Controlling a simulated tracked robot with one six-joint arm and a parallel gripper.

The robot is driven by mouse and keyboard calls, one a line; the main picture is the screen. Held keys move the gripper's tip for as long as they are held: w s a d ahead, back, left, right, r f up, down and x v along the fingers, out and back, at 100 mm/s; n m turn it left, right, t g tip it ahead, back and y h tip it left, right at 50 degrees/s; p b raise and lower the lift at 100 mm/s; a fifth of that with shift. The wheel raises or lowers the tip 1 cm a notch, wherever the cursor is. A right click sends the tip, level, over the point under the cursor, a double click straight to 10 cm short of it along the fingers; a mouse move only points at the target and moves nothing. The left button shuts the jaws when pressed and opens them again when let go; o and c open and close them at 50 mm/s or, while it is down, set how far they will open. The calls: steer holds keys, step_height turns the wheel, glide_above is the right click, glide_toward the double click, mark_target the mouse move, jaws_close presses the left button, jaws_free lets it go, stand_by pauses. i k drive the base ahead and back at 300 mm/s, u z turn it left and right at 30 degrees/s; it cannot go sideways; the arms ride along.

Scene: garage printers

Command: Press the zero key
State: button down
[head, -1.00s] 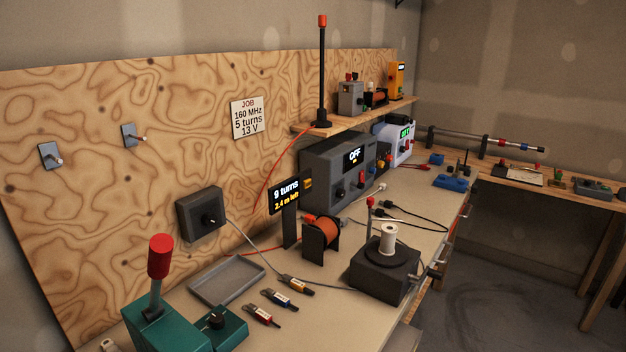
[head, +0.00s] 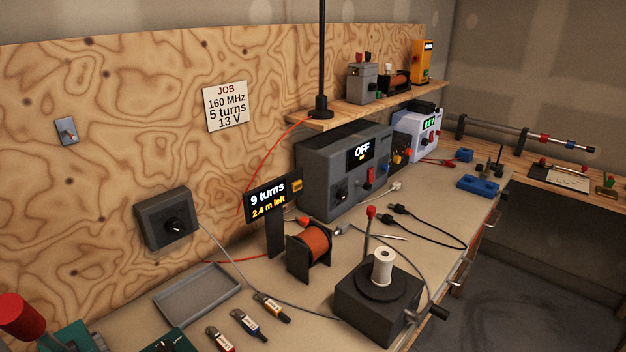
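The counter display (head: 267,200) stands on a dark post on the bench, in the middle of the head view. It reads "9 turns" and "2.4 m left". A small orange key (head: 297,186) sits at the right end of the display. Its lettering is too small to read, so I cannot tell for sure that it is the zero key. Nothing touches it. My gripper is not in view.
A copper-wire spool (head: 317,243) stands right of the post. The black winder (head: 377,304) with a white bobbin (head: 382,267) is in front. A grey power unit (head: 344,172) reading "OFF" stands behind. A grey tray (head: 196,291) lies left.

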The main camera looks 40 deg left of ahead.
mark_target(296, 185)
steer(key=i, duration=2.7)
steer(key=u, duration=2.25)
